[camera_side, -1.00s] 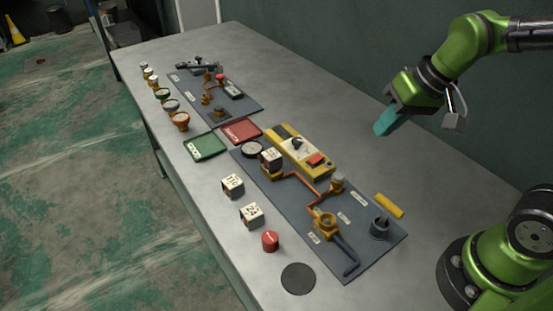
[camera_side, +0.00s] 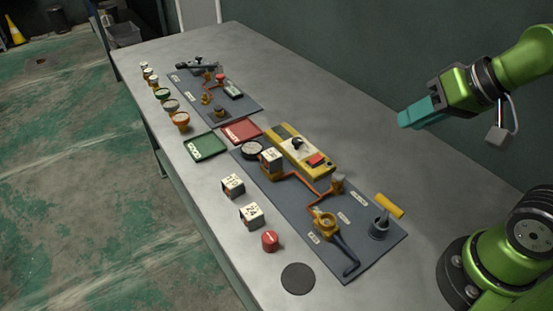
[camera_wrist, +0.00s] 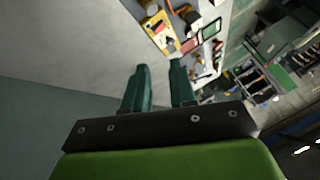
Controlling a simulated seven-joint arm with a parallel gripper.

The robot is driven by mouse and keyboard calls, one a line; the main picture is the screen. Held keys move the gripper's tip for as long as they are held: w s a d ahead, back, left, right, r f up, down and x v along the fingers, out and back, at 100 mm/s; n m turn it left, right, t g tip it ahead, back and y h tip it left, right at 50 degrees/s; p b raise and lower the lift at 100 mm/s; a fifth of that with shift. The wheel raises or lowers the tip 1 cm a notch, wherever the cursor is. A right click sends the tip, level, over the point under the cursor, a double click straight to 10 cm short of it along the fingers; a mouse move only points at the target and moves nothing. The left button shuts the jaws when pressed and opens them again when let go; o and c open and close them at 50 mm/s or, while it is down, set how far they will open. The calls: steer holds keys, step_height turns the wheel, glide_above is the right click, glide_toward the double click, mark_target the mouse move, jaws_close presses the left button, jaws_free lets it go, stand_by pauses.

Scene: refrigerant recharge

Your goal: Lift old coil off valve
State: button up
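The old coil looks to be the white, marked cube (camera_side: 271,158) seated on an orange-brown valve fitting on the dark near board (camera_side: 300,210). Which cube is the old coil is not labelled clearly enough to read. My gripper (camera_side: 402,120) is high to the right of it, well apart, with its teal fingers pointing left. In the wrist view, the two fingers of my gripper (camera_wrist: 159,70) stand apart with nothing between them.
Two loose white cubes (camera_side: 232,185) (camera_side: 251,215) and a red cap (camera_side: 270,241) stand left of the board. A yellow meter (camera_side: 303,152) sits just behind the valve. Green (camera_side: 205,146) and red (camera_side: 241,131) trays lie farther back. A yellow-handled tool (camera_side: 388,206) stands at the right.

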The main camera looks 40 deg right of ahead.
steer(key=o, duration=0.8)
steer(key=shift+a, duration=0.1)
steer(key=n+g+h, duration=0.2)
steer(key=n+g, duration=0.2)
steer(key=g, duration=0.2)
glide_above(271, 154)
steer(key=s, duration=0.3)
step_height(271, 154, down, 4)
steer(key=f, duration=0.3)
steer(key=w+f, duration=0.1)
steer(key=f, duration=0.7)
steer(key=shift+w+a+f, duration=0.1)
steer(key=shift+w+a, duration=0.25)
steer(key=shift+a, duration=0.05)
steer(key=shift+w+d+f, duration=0.15)
steer(key=shift+w+f, duration=0.05)
steer(key=shift+f, duration=0.65)
steer(key=shift+w+d+f, duration=0.1)
steer(key=shift+w+f, duration=0.1)
steer(key=shift+f, duration=0.7)
steer(key=shift+w+d+f, duration=0.15)
steer(key=shift+w+f, duration=0.05)
steer(key=shift+f, duration=0.65)
